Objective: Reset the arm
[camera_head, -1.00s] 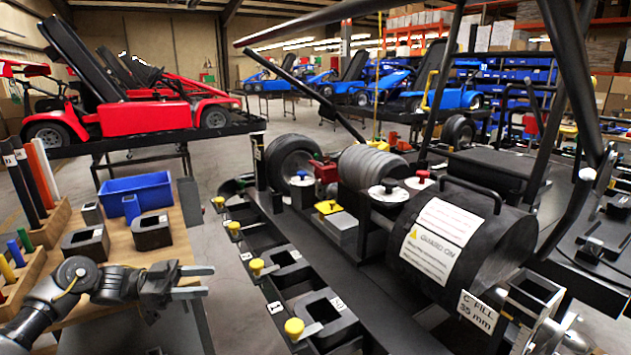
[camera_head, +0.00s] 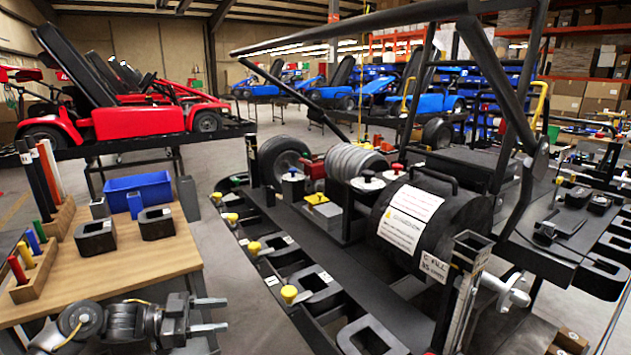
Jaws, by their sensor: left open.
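My left arm comes in at the bottom left, low over the front of the wooden table (camera_head: 150,262). My left gripper (camera_head: 212,315) is open and empty, with its two fingers pointing right. Its fingertips are in the gap between the table and the black kart stand (camera_head: 330,262), apart from both as far as I can see. My right gripper does not show.
On the table are a blue bin (camera_head: 140,186), two black blocks with openings (camera_head: 95,236), and wooden racks holding coloured rods (camera_head: 38,262). Yellow knobs (camera_head: 289,293) line the stand's left edge. A black cylinder (camera_head: 425,225) sits on the stand. Red karts (camera_head: 140,118) stand behind.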

